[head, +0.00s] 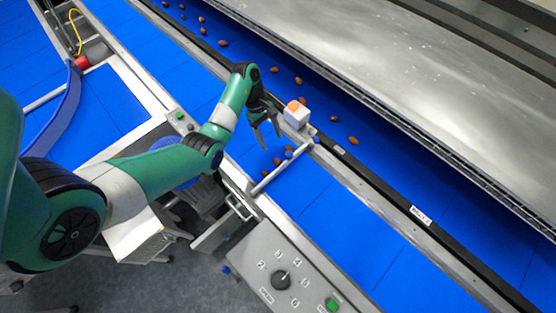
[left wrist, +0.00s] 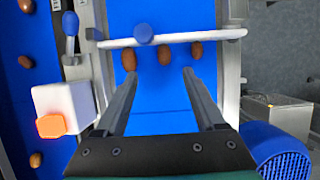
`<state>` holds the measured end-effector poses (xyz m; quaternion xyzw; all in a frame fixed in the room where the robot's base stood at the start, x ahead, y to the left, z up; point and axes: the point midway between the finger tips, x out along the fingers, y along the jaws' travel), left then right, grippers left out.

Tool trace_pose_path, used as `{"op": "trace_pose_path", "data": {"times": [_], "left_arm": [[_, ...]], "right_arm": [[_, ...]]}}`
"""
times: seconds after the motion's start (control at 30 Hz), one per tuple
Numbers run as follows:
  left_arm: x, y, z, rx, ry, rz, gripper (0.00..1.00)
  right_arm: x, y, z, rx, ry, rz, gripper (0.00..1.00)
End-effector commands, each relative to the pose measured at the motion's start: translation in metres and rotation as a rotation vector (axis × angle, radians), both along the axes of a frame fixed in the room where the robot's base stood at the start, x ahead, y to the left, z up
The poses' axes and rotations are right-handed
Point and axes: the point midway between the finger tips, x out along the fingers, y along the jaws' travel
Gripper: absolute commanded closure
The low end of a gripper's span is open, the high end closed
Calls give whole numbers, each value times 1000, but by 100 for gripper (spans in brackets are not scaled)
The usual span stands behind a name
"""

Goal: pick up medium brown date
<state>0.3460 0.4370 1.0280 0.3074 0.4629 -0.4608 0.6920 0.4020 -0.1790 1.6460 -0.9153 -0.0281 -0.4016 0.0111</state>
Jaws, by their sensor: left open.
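Three brown dates lie in a row on the near blue belt against a white bar (left wrist: 185,38). In the left wrist view these are a left date (left wrist: 129,60), a middle date (left wrist: 164,56) and a right date (left wrist: 197,50). Their shades are close, and I cannot tell for sure which is the medium brown one. My left gripper (head: 271,139) is open and empty above this belt, short of the row. In the left wrist view the middle date appears beyond the gap between the fingertips (left wrist: 160,71). My right gripper is not in view.
A white box with an orange top (head: 297,115) stands on the rail beside the gripper. Several dates lie on the far blue belt (head: 400,173). A control panel with a dial (head: 281,278) is at the front. The near belt (head: 345,215) right of the bar is clear.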

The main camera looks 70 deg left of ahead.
Motion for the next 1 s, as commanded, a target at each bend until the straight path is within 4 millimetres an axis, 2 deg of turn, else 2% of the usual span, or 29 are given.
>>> {"op": "trace_pose_path", "data": {"times": [0.03, 0.2, 0.47, 0.7, 0.8, 1.0], "left_arm": [[1, -5, -17, -2, 3, -2, 29], [6, -16, -40, -1, 1, -2, 29], [7, -20, -51, 0, -1, -2, 29], [6, -37, -88, 0, 1, -3, 29], [7, -39, -94, 0, 0, -2, 29], [8, -39, -94, 2, -1, -1, 29]], "right_arm": [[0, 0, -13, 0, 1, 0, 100], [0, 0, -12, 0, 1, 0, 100], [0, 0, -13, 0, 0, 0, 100], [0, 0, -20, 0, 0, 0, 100], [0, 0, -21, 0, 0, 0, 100], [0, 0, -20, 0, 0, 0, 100]]}}
